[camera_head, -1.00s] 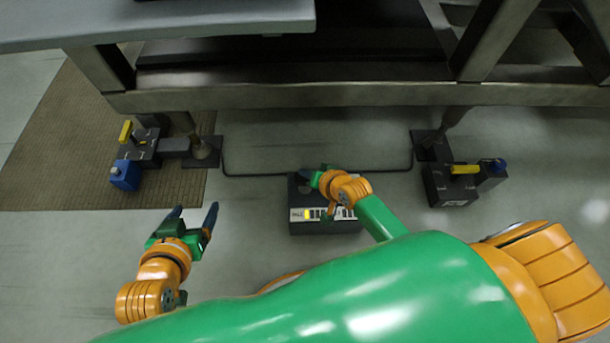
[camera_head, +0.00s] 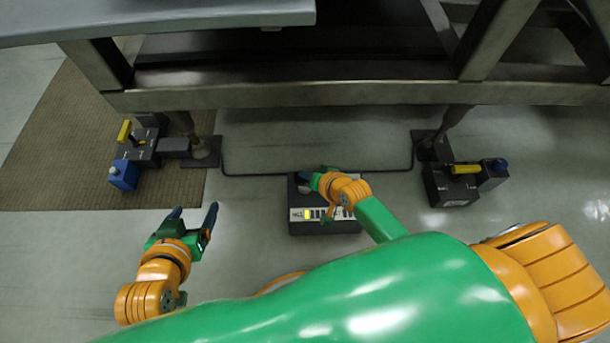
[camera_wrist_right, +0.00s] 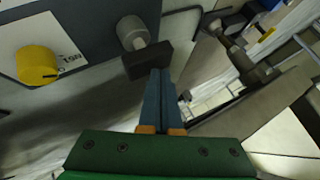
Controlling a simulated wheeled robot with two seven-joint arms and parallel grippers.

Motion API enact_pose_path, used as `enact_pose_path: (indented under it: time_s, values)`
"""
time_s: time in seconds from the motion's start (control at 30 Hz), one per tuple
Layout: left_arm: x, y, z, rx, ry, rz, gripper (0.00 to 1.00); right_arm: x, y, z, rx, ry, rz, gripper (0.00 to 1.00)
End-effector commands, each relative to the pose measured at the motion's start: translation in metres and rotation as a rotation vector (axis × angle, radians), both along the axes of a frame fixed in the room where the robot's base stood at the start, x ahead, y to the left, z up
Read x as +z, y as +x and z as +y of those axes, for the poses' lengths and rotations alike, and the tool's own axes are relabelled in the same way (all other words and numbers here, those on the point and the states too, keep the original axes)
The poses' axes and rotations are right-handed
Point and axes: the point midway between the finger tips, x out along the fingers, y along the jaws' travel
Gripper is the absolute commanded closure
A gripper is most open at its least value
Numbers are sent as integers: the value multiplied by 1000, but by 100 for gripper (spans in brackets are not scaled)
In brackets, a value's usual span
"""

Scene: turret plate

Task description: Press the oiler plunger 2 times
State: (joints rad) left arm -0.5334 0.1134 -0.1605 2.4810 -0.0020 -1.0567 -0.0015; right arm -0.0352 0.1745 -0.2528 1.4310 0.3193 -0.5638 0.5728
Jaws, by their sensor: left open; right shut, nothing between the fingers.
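The oiler is a dark box (camera_head: 325,226) on the floor in the middle of the head view, with a white label strip and a yellow mark on its near face. In the right wrist view a grey cylinder (camera_wrist_right: 131,32) on a dark face carries a dark block (camera_wrist_right: 148,61), which looks like the plunger. My right gripper (camera_wrist_right: 161,74) is shut and empty, its fingertips at the block's lower edge; I cannot tell whether they touch. In the head view my right wrist covers part of the box. My left gripper (camera_head: 194,213) is open and empty over the floor, left of the box.
A yellow knob (camera_wrist_right: 37,65) sits beside the cylinder. Dark units with yellow handles stand at left (camera_head: 145,150) and right (camera_head: 455,184), joined by a thin dark line on the floor. A metal frame (camera_head: 350,95) spans above. Floor around my left gripper is clear.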

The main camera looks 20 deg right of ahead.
Motion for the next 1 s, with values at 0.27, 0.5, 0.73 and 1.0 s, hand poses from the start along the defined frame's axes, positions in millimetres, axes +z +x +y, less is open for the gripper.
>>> enact_pose_path:
  time_s: [0.27, 0.5, 0.73, 1.0]
  values:
    - [-3, 0, 0, 0, 0, 0, 21, -4, 0, 0, 0, 0, 0, 100]
    - [-6, 0, 0, 0, 0, 0, 21, -7, 0, 0, 1, 0, 1, 100]
    - [-8, 0, 0, 0, 0, 0, 21, -10, 0, 0, 1, 0, 1, 100]
    - [-11, 0, 0, 0, 0, 0, 21, -13, 0, 0, 1, 0, 2, 100]
